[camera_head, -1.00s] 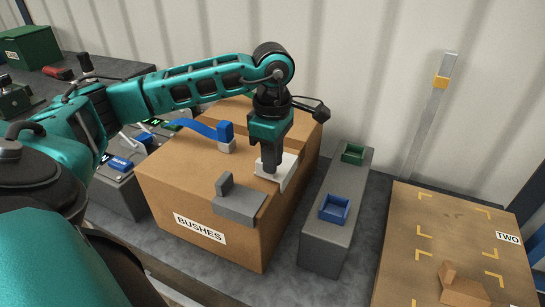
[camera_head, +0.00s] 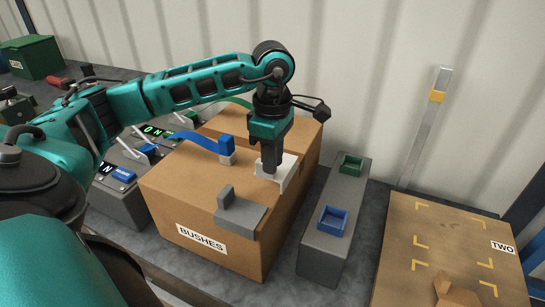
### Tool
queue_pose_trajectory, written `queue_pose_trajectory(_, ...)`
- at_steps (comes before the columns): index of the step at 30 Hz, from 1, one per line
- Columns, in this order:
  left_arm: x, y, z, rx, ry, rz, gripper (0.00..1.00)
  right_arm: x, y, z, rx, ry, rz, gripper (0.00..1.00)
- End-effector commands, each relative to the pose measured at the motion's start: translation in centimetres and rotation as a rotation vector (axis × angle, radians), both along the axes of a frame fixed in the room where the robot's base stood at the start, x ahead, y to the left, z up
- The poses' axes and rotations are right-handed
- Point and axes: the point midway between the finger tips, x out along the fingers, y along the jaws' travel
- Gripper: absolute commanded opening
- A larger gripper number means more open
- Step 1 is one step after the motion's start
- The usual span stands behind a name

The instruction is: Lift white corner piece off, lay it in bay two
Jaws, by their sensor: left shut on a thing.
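The white corner piece (camera_head: 289,174) is at the right edge of the cardboard box marked BUSHES (camera_head: 165,215). My left gripper (camera_head: 271,170) points straight down and is shut on it. The fingers hide part of the piece, and I cannot tell whether it touches the box. Bay two is on the brown board (camera_head: 400,225) at the right, with a TWO label (camera_head: 503,247) and yellow corner marks. My right gripper is not in view.
A grey corner piece (camera_head: 240,214) and a blue clip with a strap (camera_head: 226,146) are on the box. A grey block with blue (camera_head: 332,221) and green (camera_head: 351,165) sockets stands between box and board. A brown piece (camera_head: 455,292) is at the board's front. A grey post (camera_head: 428,130) stands behind.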

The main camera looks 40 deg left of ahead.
Motion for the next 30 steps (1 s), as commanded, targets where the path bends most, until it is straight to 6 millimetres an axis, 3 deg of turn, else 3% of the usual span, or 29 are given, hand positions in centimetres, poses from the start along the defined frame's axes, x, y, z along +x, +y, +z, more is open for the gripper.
queue_pose_trajectory(10,0.0,0.0,0.3,-0.001,-0.001,0.0,0.0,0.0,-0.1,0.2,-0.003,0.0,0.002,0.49)
queue_pose_trajectory(24,0.0,0.0,3.9,-0.001,0.0,0.0,0.0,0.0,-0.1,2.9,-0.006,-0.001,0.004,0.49)
queue_pose_trajectory(30,0.0,0.0,4.0,0.0,0.0,0.0,0.0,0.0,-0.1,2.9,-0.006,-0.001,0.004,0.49)
